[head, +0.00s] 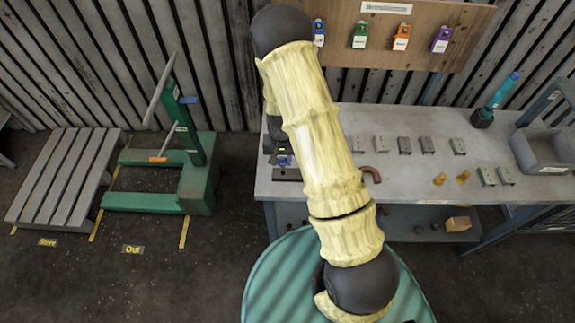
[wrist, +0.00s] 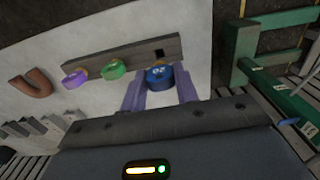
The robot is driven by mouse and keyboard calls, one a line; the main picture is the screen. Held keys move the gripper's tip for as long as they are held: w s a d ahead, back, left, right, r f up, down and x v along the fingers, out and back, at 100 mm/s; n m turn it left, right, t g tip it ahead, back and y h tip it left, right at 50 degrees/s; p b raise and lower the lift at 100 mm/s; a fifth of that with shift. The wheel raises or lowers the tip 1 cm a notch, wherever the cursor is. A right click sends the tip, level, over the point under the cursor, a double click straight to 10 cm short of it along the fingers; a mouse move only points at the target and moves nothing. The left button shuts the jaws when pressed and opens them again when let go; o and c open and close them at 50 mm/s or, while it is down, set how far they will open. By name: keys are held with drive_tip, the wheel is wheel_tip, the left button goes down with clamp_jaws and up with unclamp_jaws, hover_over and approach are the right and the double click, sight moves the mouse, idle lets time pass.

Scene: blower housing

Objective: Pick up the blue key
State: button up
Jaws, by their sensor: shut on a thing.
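The blue key (wrist: 159,76) has a round blue head with pale markings. In the wrist view it sits between the two purple fingers of my gripper (wrist: 160,94), which are shut on it. Just beyond it, the dark bar (wrist: 120,58) shows a dark square slot. I cannot tell whether the key's lower end is clear of the bar. A green key (wrist: 112,68) and a purple key (wrist: 75,79) stand at the bar further left. In the head view my arm hides most of this; a bit of blue (head: 284,161) shows at the bench's left end.
The grey bench (head: 400,180) holds several metal blocks (head: 403,145), a copper U-shaped piece (head: 372,172), brass pieces (head: 440,179) and a grey bin (head: 545,152). Coloured tags hang on a board (head: 400,15) behind. A green stand (head: 198,185) and a slatted pallet (head: 65,178) are at left.

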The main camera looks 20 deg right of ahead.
sight(283, 159)
wheel_tip(283, 159, up, 6)
drive_tip(key=shift+s+f+b, duration=0.15)
drive_tip(key=shift+b, duration=0.5)
drive_tip(key=shift+w, duration=0.25)
drive_tip(key=shift+d+f, duration=0.1)
